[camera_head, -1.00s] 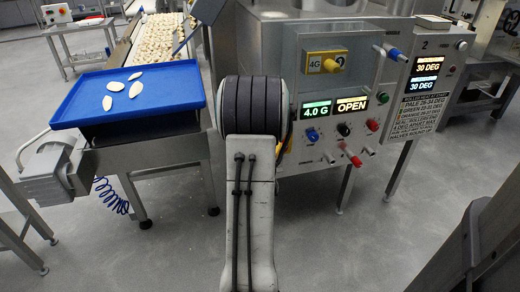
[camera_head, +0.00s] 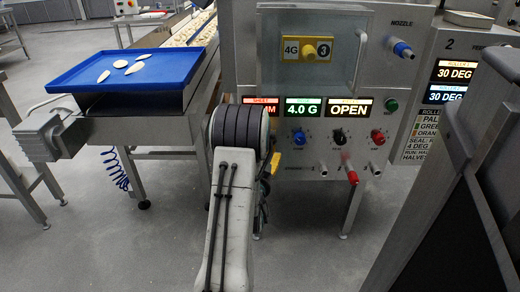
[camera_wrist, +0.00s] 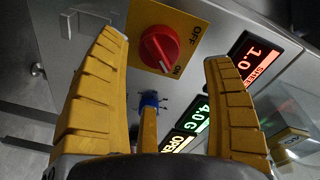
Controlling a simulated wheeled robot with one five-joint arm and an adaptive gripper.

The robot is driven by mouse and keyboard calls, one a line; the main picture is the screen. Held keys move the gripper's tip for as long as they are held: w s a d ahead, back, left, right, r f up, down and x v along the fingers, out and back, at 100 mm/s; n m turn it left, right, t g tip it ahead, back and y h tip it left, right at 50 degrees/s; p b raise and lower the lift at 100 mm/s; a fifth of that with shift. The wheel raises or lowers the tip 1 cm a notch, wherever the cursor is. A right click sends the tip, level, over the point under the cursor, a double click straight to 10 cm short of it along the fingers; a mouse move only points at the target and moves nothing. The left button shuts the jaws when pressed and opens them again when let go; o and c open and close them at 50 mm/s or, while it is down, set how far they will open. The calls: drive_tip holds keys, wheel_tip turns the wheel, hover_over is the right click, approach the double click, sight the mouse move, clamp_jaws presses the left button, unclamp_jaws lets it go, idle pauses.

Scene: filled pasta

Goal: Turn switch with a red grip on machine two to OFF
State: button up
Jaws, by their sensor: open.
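The switch with a red grip (camera_wrist: 159,48) sits on a yellow plate (camera_wrist: 196,18) marked OFF and ON in the wrist view. A white line on the grip runs slantwise toward the ON side. My gripper (camera_wrist: 165,49) is open, its two yellow ribbed fingers either side of the switch in the picture, apart from it as far as I can tell. A third yellow finger (camera_wrist: 149,122) shows below. In the head view my arm hides the switch.
A yellow 4G selector (camera_head: 306,49) sits behind a clear cover. A blue tray (camera_head: 80,80) with several pasta pieces is at left. A dark slanted structure (camera_head: 450,230) fills the lower right.

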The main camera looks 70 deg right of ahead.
drive_tip(key=shift+b+x, duration=1.15)
drive_tip(key=shift+x, duration=1.6)
drive_tip(key=shift+r, duration=0.2)
drive_tip(key=c, duration=1.2)
